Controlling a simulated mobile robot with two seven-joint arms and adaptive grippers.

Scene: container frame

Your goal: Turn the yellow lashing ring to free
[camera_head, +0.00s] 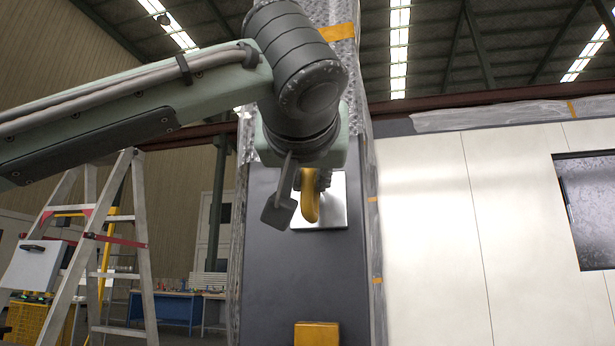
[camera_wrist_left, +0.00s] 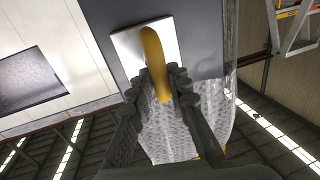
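The yellow lashing ring (camera_head: 311,208) hangs on a pale metal plate (camera_head: 338,212) on a dark grey upright panel. In the left wrist view the ring (camera_wrist_left: 152,48) stands out from the plate (camera_wrist_left: 128,52) and runs between the fingers. My left gripper (camera_wrist_left: 160,78) has one finger on each side of the ring, close against it, and looks shut on it. In the head view my wrist hides most of this gripper (camera_head: 318,180) and the ring's upper part. My right gripper is in neither view.
A yellow block (camera_head: 317,333) sits low on the dark panel (camera_head: 290,275). A white wall (camera_head: 430,230) with a dark window (camera_head: 592,205) lies to the right. A stepladder (camera_head: 140,250) and a blue workbench (camera_head: 165,306) stand at the left.

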